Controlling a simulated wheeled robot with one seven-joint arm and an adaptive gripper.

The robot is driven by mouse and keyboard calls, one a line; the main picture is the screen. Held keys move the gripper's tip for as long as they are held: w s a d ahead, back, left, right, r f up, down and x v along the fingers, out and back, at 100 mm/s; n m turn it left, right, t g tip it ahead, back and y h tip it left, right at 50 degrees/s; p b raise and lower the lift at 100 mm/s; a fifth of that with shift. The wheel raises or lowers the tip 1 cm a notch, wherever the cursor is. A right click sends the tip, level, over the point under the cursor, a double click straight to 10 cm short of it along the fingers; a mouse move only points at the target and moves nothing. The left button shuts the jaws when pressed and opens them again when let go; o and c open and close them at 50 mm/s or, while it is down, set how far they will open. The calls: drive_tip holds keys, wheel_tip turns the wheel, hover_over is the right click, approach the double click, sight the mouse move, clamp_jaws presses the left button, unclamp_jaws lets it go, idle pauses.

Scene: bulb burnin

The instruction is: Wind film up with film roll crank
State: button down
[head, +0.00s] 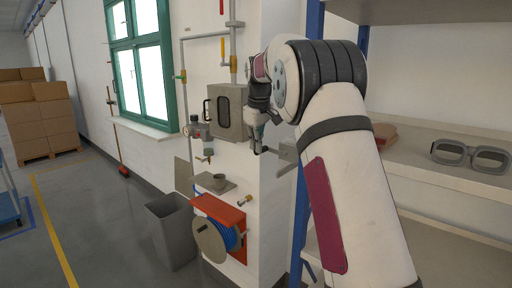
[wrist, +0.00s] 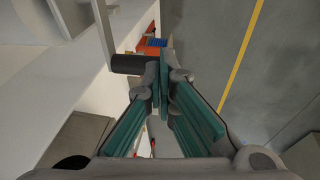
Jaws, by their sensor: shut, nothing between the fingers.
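My gripper (head: 259,138) is shut and empty in front of the wall, at the end of my arm. In the wrist view its green-padded fingers (wrist: 165,72) come together at the tips. A dark cylindrical handle (wrist: 128,64) on a pale bracket-like arm (wrist: 104,30) lies just left of the fingertips. It looks like the crank handle; I cannot tell whether the fingers touch it. In the head view a grey crank-like part (head: 287,153) sticks out just right of the gripper, partly hidden by my arm. No film is clearly visible.
A grey wall box (head: 225,112) is left of my gripper. Shelving with goggles (head: 470,155) is on the right. Open floor lies left.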

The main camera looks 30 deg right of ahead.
drive_tip(key=shift+w+a+f+g+b, duration=0.1)
drive_tip(key=shift+w+f+g+b, duration=0.15)
drive_tip(key=shift+f+b, duration=0.25)
drive_tip(key=shift+w+a+f+g+b, duration=0.1)
drive_tip(key=shift+w+f+g+b, duration=0.1)
drive_tip(key=shift+f+b, duration=0.25)
drive_tip(key=shift+f, duration=0.2)
drive_tip(key=shift+r, duration=0.1)
